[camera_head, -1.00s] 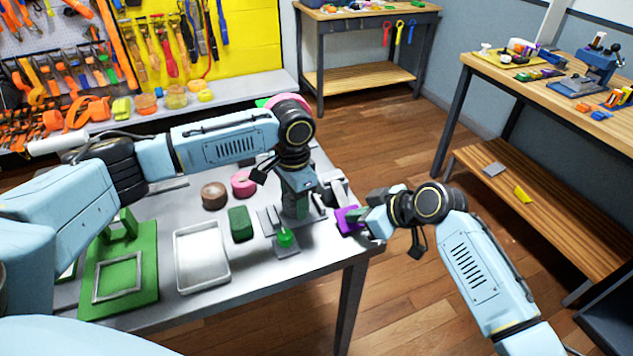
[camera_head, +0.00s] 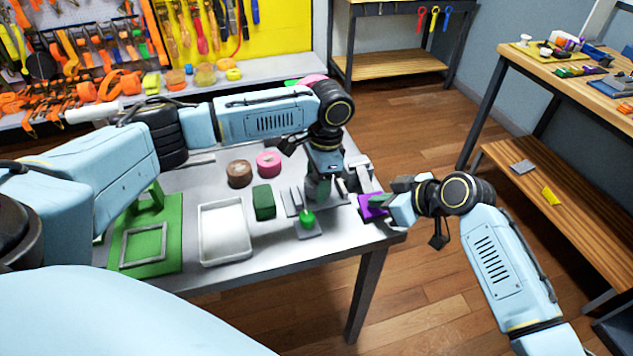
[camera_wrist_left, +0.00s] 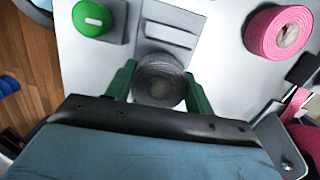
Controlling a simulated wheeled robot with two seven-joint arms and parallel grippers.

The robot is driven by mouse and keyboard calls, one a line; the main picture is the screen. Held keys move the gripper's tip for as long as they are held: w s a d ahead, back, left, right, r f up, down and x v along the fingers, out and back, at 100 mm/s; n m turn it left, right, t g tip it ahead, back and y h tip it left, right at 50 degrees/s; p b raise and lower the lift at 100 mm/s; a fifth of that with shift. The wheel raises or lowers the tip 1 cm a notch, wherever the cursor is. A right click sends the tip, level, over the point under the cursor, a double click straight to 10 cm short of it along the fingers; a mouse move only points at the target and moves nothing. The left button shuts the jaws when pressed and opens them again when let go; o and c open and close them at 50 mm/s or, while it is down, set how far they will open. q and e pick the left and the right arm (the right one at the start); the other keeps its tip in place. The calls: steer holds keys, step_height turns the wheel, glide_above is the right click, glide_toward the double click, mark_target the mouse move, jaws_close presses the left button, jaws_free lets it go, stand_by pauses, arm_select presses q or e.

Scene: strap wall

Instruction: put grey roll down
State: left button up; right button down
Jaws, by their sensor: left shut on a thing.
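The grey roll (camera_wrist_left: 160,80) sits between the two green fingers of my left gripper (camera_wrist_left: 158,92) in the left wrist view, seen end-on. The gripper is shut on it. In the head view my left gripper (camera_head: 320,188) points down over the right part of the metal table (camera_head: 290,262), and the roll is mostly hidden. In the wrist view the roll is beside a grey slotted plate (camera_wrist_left: 172,22); I cannot tell whether it touches the surface. My right gripper (camera_head: 390,207) is at a purple piece (camera_head: 372,206) at the table's right edge; its fingers are unclear.
A green button (camera_head: 307,218) is just in front of my left gripper. A pink roll (camera_head: 268,163), a brown roll (camera_head: 239,174), a green block (camera_head: 263,203) and a pale tray (camera_head: 225,232) stand to its left. A green board (camera_head: 172,255) is further left.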

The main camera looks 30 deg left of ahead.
arm_select(q)
steer(key=shift+f, duration=0.25)
steer(key=shift+f, duration=0.15)
steer(key=shift+f, duration=0.35)
steer(key=shift+f, duration=0.1)
steer(key=o, duration=1.5)
arm_select(e)
steer(key=shift+f, duration=0.1)
arm_select(q)
step_height(320, 180, up, 13)
steer(key=w, duration=0.1)
steer(key=shift+w+d, duration=0.2)
steer(key=shift+d, duration=0.25)
arm_select(e)
steer(key=shift+d, duration=0.1)
